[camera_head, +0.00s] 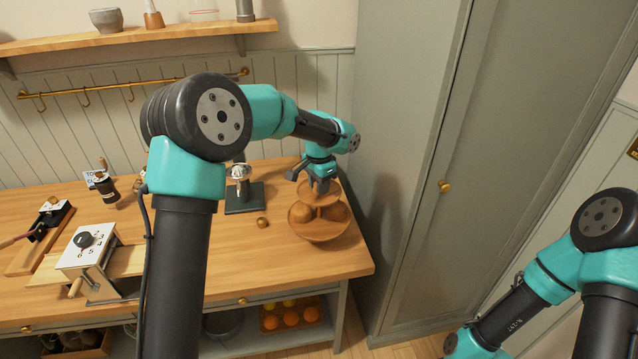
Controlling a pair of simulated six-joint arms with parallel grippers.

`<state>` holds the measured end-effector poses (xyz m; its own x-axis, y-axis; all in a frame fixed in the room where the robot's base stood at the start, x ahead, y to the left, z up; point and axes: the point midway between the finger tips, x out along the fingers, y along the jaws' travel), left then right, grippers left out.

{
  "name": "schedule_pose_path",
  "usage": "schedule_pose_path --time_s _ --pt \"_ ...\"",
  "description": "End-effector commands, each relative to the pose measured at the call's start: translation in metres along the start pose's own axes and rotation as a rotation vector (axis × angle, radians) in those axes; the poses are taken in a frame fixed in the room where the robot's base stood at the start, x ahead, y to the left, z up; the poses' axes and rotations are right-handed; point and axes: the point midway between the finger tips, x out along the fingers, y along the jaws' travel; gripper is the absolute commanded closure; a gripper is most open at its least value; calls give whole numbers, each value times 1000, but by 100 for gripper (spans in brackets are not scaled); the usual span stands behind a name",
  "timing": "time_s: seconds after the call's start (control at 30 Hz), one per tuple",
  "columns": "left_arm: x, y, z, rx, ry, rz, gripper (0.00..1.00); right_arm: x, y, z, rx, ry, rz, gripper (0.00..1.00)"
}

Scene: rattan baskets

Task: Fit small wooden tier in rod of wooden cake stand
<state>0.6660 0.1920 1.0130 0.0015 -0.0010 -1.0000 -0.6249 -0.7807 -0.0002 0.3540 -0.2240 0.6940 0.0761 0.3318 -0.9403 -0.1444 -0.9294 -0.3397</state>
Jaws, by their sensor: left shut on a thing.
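The wooden cake stand (318,230) is on the right part of the wooden counter, with a wide round lower tier bearing round brown items. The small wooden tier (321,196) is a smaller round disc directly above the lower tier. My left gripper (318,184) reaches down over the stand from above and is shut on the small tier.
A dark stand with a metal cup (240,190) is left of the cake stand. A small brass ball (262,222) lies nearby. A white-topped device (88,245) stands on the left of the counter (225,262). A tall grey cabinet (425,150) rises close on the right.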

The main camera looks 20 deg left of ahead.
Motion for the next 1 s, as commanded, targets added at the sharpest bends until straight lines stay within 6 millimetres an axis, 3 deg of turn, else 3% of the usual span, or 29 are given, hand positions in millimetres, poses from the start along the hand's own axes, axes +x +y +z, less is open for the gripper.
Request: schedule_pose_path --time_s 0.83,0.87,1.0 --pt "16 0 0 0 0 0 96 0 0 0 0 0 0 57" --pt "16 0 0 0 0 0 67 0 0 0 0 0 0 57" --pt "16 0 0 0 0 0 54 0 0 0 0 0 0 57"
